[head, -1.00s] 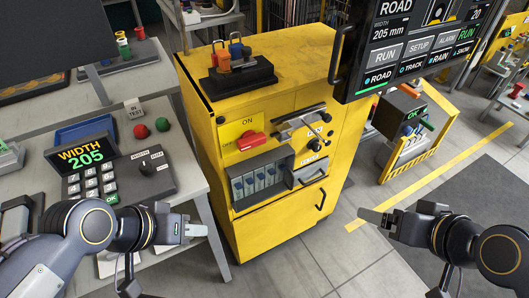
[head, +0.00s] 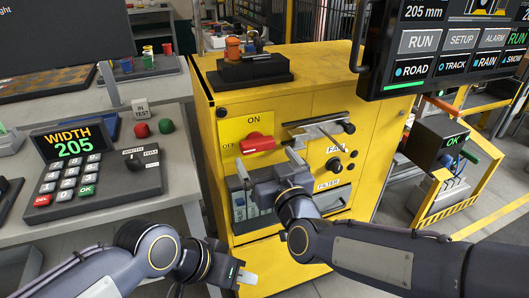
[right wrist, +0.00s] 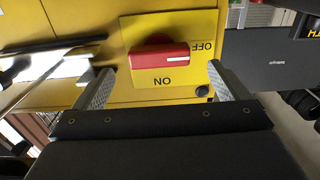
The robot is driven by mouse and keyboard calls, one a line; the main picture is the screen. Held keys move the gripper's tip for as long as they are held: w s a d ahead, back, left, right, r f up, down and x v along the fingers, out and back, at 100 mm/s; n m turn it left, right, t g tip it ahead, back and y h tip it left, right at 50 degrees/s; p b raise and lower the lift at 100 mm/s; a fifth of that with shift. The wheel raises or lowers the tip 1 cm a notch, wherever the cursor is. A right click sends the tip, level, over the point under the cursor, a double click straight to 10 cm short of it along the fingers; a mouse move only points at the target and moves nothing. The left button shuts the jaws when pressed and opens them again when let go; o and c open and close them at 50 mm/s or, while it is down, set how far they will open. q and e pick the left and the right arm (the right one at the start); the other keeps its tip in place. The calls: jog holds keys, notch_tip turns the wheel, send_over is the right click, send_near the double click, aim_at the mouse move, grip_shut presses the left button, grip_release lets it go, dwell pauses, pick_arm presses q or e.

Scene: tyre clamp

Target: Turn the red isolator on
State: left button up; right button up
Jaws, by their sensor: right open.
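The red isolator (head: 258,143) is a red handle on a yellow plate (head: 270,124) on the front of the yellow cabinet. ON is printed above the handle and OFF to its left. The handle lies horizontal; in the right wrist view, which is upside down, its white line (right wrist: 175,58) points to OFF. My right gripper (head: 267,166) is open just below and in front of the isolator. In the right wrist view its fingers (right wrist: 160,72) stand apart on either side of the handle, not gripping it. My left gripper (head: 243,276) is low in front of the cabinet, away from the isolator.
A bar handle (head: 318,128) and black knobs (head: 334,164) sit right of the isolator. A screen (head: 450,45) hangs at upper right.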

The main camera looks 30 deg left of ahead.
aim_at(260, 149)
jog(key=shift+x, duration=2.4)
jog(key=shift+d, duration=0.1)
jog(key=shift+c, duration=0.3)
jog(key=c, duration=0.9)
